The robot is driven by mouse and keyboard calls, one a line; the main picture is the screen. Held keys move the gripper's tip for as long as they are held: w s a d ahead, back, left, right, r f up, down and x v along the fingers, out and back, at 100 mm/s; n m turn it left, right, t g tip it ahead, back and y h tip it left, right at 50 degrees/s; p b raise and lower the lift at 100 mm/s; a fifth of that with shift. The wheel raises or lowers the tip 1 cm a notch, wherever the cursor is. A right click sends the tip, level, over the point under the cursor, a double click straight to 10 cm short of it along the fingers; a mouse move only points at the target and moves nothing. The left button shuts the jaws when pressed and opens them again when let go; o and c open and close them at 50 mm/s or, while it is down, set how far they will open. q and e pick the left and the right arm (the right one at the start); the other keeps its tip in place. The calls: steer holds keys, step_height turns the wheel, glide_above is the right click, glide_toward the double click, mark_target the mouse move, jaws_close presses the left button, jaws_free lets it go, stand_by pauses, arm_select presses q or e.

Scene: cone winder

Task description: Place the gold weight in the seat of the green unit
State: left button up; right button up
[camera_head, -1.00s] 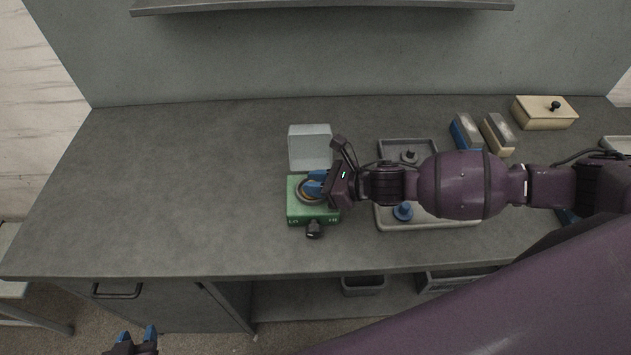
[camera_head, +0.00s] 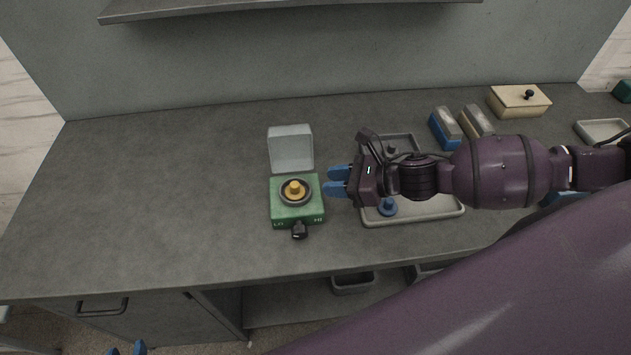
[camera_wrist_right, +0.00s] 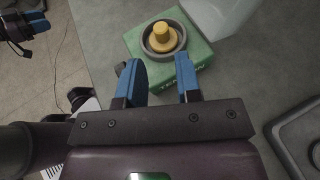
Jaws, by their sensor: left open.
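The green unit (camera_head: 283,215) stands on the bench with its clear lid (camera_head: 290,148) raised at the back. The gold weight (camera_head: 294,188) sits upright inside the dark ring-shaped seat on top of the unit. It also shows in the right wrist view (camera_wrist_right: 162,37), within the ring. My right gripper (camera_head: 331,182) is open and empty, just right of the unit and apart from the weight. In the right wrist view its blue fingers (camera_wrist_right: 160,80) are spread. My left gripper (camera_head: 126,348) is open at the bottom left edge, away from the bench top, mostly cut off.
A grey tray (camera_head: 425,217) with a blue knobbed weight (camera_head: 387,206) lies under my right arm. The bench's left side is clear.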

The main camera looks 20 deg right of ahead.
steer(key=shift+v, duration=1.6)
steer(key=shift+s, duration=0.1)
